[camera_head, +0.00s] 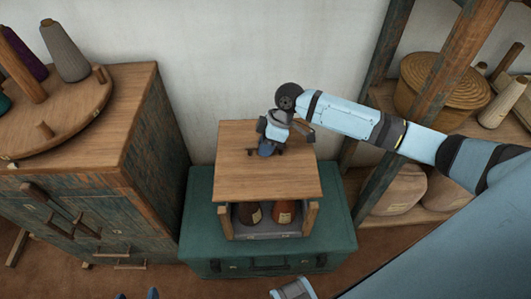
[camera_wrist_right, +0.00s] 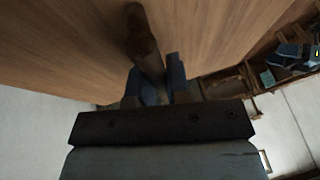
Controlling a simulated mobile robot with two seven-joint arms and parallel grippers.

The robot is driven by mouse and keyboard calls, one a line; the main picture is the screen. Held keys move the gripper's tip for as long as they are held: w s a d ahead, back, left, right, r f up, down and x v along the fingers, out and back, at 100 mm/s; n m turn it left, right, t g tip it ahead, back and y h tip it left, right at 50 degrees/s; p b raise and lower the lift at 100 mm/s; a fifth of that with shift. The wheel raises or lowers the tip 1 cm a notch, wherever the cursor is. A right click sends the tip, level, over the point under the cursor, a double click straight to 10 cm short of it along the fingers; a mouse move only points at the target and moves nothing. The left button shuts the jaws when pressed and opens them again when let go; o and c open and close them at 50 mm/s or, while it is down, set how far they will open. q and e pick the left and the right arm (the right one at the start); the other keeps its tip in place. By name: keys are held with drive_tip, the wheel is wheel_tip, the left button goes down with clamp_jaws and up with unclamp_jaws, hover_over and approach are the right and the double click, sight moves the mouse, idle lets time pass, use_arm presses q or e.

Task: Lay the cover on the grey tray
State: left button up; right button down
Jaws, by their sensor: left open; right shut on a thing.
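The cover is a flat wooden board (camera_head: 295,180) over the grey tray (camera_head: 266,236) in the head view. The tray's front side shows below the board's near edge, with wooden end pieces (camera_head: 309,217). Whether the board touches the tray or hangs above it, I cannot tell. My right gripper (camera_head: 268,151) is over the board's upper middle, shut on its handle. In the right wrist view, the brown handle (camera_wrist_right: 143,40) runs between the fingers, against the board (camera_wrist_right: 210,35). My left gripper (camera_head: 137,295) is open at the bottom edge, mostly out of frame.
The tray stands on a green chest (camera_head: 340,235). It holds a dark cone (camera_head: 250,213) and an orange-brown cone (camera_head: 284,212). A wooden cabinet (camera_head: 140,150) stands at left, with cones on a round board (camera_head: 75,120). A shelf rack with a basket (camera_head: 440,85) stands at right.

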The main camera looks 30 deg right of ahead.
sight(266, 160)
drive_tip(key=shift+f+b, duration=1)
drive_tip(key=shift+b, duration=0.15)
wheel_tip(266, 160, down, 2)
drive_tip(key=shift+b, duration=1.25)
drive_tip(key=shift+f, duration=0.45)
use_arm(q)
drive_tip(key=shift+w+d+f+t, duration=0.15)
drive_tip(key=shift+f+t, duration=0.05)
drive_tip(key=shift+f, duration=0.15)
drive_tip(key=shift+w+d+f+t, duration=0.1)
drive_tip(key=shift+d+f+t, duration=0.1)
drive_tip(key=shift+f, duration=0.15)
use_arm(e)
drive_tip(key=shift+f, duration=0.8)
use_arm(q)
drive_tip(key=shift+f, duration=0.15)
drive_tip(key=shift+a, duration=0.1)
use_arm(e)
drive_tip(key=c, duration=1)
unclamp_jaws()
drive_tip(key=p+v, duration=0.2)
drive_tip(key=v, duration=1.1)
drive_tip(key=shift+d+r, duration=0.2)
drive_tip(key=shift+r, duration=0.15)
use_arm(q)
drive_tip(key=shift+s+a+g, duration=0.2)
drive_tip(key=shift+g, duration=0.1)
